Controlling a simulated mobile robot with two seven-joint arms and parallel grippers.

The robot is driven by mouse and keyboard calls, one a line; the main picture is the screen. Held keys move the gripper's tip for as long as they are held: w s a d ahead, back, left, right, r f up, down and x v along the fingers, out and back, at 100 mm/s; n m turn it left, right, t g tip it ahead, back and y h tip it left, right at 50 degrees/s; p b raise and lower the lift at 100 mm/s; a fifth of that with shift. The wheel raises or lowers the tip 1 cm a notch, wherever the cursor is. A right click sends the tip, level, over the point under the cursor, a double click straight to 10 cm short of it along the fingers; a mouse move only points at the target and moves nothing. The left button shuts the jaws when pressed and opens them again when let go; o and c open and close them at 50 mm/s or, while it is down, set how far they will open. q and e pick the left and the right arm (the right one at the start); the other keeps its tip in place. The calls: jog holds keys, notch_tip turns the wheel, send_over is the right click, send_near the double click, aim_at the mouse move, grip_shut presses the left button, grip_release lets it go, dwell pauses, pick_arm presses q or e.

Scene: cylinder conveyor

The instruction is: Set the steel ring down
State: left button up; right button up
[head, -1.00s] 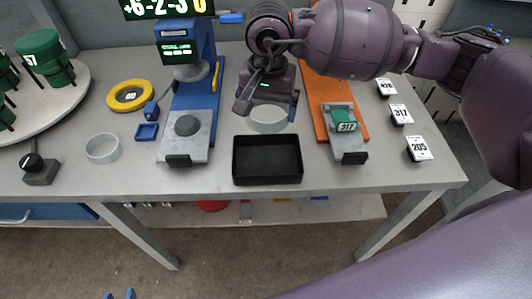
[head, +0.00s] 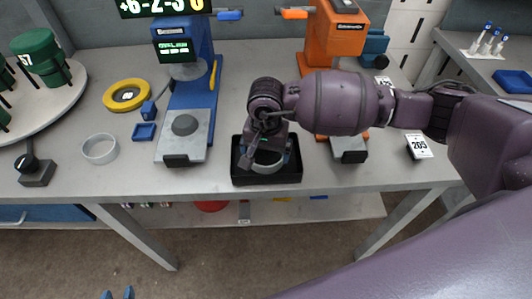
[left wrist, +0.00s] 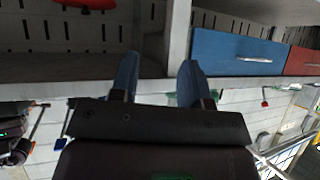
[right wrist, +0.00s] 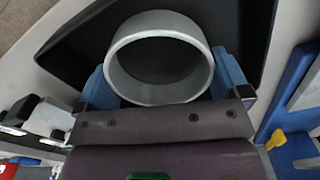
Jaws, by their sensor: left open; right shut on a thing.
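A steel ring (head: 267,167) is between the fingers of my right gripper (head: 266,161), at the black tray (head: 291,178) near the table's front edge. In the right wrist view the ring (right wrist: 160,97) is gripped from both sides by the blue fingers, with the dark tray (right wrist: 240,30) behind it. I cannot tell whether the ring touches the tray floor. A second steel ring (head: 100,149) lies on the table at the left. My left gripper (head: 118,294) is open and empty, low in front of the table; its blue fingers (left wrist: 158,75) stand apart in the left wrist view.
A blue press-like machine (head: 185,110) stands left of the tray, and an orange one (head: 335,35) stands behind my right arm. A yellow ring (head: 127,95) and a small blue tray (head: 144,131) lie at the left. A round stand (head: 55,110) holds green parts.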

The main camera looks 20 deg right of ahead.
jog(key=shift+f, duration=0.65)
pick_arm(q)
jog(key=shift+s+f, duration=0.2)
jog(key=shift+s, duration=0.1)
jog(key=shift+s, duration=0.1)
pick_arm(e)
jog(key=shift+f, duration=0.2)
jog(key=o, duration=0.7)
jog(key=shift+r, duration=0.5)
pick_arm(q)
jog(key=shift+s+a, duration=0.1)
pick_arm(e)
notch_tip(320, 180, up, 12)
jog(key=shift+f, duration=0.25)
